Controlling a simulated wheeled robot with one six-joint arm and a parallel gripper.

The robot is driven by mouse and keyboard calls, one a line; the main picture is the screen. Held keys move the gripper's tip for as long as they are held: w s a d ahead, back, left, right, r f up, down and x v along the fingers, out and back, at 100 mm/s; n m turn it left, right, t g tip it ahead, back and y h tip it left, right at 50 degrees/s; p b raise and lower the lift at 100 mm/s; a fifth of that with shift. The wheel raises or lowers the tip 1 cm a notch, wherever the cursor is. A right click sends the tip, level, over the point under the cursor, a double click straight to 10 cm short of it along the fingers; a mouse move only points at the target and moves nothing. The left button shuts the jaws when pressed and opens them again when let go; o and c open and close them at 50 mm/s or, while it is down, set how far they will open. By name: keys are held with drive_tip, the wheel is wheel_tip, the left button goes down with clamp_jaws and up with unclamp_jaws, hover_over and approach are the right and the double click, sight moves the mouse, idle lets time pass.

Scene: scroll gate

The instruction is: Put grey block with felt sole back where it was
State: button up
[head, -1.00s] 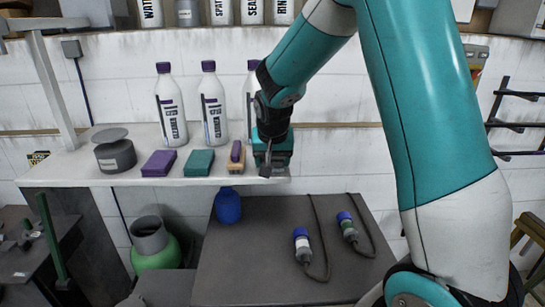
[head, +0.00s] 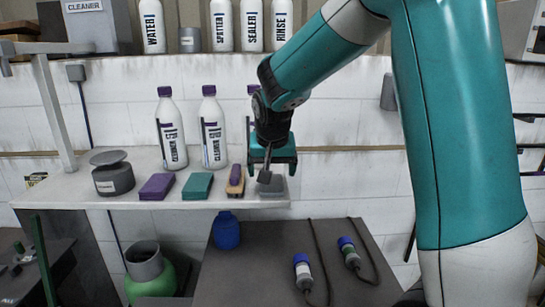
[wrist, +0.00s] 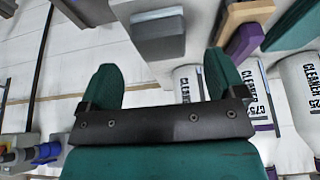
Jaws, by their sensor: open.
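The grey block (head: 275,187) rests on the right end of the white shelf (head: 240,203), right of a tan-and-purple block (head: 235,181). It also shows at the top of the wrist view (wrist: 160,45), beyond the fingertips. My gripper (head: 269,175) is close above and in front of it in the head view and hides part of it. In the wrist view my gripper (wrist: 163,75) has its two green fingers wide apart with nothing between them. The felt sole cannot be made out clearly.
A purple block (head: 157,187) and a green block (head: 197,186) lie further left on the shelf, with a dark tin (head: 114,180). White cleaner bottles (head: 213,130) stand behind them. A dark table (head: 270,265) with two connectors (head: 303,270) is below.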

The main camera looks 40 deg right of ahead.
drive_tip(key=b+v, duration=0.1)
drive_tip(key=v, duration=0.6)
drive_tip(key=s+a+f+n+g+y, duration=0.2)
drive_tip(key=s+a+f+n+y, duration=0.1)
drive_tip(key=s+a+n, duration=0.4)
drive_tip(key=s+a+f+n+g+y, duration=0.1)
drive_tip(key=s+a+f+n+y, duration=0.2)
drive_tip(key=s+a+n, duration=0.4)
drive_tip(key=s+a, duration=0.7)
drive_tip(key=s, duration=0.2)
drive_tip(key=shift+s+g+y, duration=0.35)
drive_tip(key=shift+g+y, duration=0.05)
